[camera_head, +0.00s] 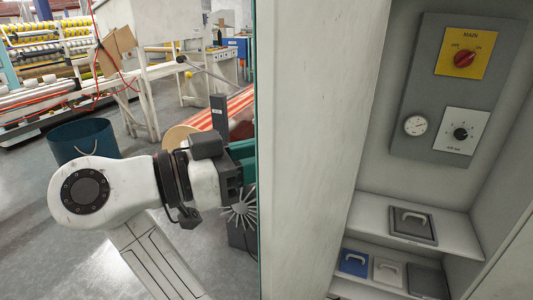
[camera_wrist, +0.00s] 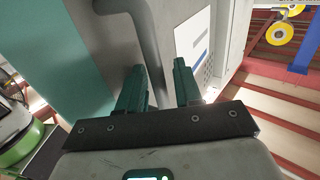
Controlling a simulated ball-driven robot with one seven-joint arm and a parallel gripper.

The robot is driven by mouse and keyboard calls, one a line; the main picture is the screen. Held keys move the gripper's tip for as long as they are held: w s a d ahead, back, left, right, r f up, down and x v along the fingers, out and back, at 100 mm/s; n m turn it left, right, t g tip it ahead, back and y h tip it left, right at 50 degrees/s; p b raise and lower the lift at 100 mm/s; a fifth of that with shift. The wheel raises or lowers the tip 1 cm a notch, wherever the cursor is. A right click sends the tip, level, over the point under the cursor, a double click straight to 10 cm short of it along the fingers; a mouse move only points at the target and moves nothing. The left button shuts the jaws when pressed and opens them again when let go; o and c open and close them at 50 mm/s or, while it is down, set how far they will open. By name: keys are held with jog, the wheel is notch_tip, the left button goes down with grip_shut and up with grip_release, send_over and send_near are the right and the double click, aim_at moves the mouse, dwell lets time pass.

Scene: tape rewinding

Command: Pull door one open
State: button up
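A tall pale panel (camera_head: 312,150) with a teal edge, which looks like door one, stands open in the head view, with the cabinet interior visible to its right. In the wrist view a grey bar handle (camera_wrist: 148,45) runs down a grey face beside a teal panel (camera_wrist: 92,50). My gripper (camera_wrist: 158,68) has its two teal fingers apart, with the handle's lower part between them, close to the left finger. I cannot tell whether they touch. In the head view my gripper (camera_head: 242,150) is at the panel's left edge, fingertips hidden behind it.
The cabinet holds a grey control plate (camera_head: 410,90) with a red MAIN knob (camera_head: 465,59), and shelves (camera_head: 375,215) with handled boxes. A dark blue bin (camera_head: 84,142) stands left, behind my arm.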

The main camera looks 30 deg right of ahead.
jog(key=w+a+b, duration=0.1)
jog(key=a, duration=0.9)
jog(key=shift+w+a+b, duration=0.2)
jog(key=shift+a+b, duration=0.2)
